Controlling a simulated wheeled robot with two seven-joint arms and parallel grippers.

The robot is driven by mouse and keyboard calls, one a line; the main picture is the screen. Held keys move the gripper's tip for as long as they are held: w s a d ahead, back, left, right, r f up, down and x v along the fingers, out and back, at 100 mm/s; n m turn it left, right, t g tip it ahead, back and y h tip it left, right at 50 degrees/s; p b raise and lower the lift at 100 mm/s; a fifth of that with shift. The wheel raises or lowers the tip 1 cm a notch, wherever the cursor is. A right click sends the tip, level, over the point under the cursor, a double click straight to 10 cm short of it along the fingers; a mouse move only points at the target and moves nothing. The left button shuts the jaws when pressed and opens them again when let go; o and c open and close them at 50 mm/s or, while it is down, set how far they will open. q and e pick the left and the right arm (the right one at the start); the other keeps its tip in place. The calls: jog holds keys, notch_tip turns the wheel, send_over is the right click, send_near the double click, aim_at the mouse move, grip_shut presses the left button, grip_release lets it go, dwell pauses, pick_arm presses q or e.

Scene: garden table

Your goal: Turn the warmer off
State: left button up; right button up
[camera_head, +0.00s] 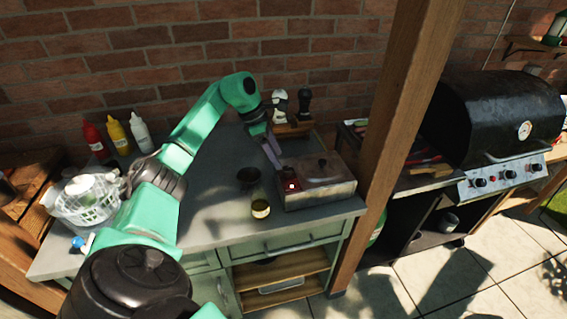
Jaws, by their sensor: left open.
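The warmer (330,186), a low metal box with a lidded top, stands near the right end of the counter. A red switch (291,186) sits at its left side; its position is too small to tell. My left arm reaches in from the lower left over the counter. My left gripper (275,160) is open, pointing down just behind and left of the red switch, seemingly apart from it. My right gripper is out of view.
Sauce bottles (117,136) and a white basket (85,205) are at left.

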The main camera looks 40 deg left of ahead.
aim_at(287, 168)
pick_arm(q)
jog(key=w+f, duration=0.1)
jog(key=w+d+f, duration=0.1)
jog(key=f, duration=0.1)
jog(key=w+f+p, duration=0.1)
jog(key=f, duration=0.1)
jog(key=shift+d, duration=0.2)
jog(key=shift+s+d+f, duration=0.1)
jog(key=shift+s, duration=0.3)
jog(key=c, duration=0.8)
grip_shut()
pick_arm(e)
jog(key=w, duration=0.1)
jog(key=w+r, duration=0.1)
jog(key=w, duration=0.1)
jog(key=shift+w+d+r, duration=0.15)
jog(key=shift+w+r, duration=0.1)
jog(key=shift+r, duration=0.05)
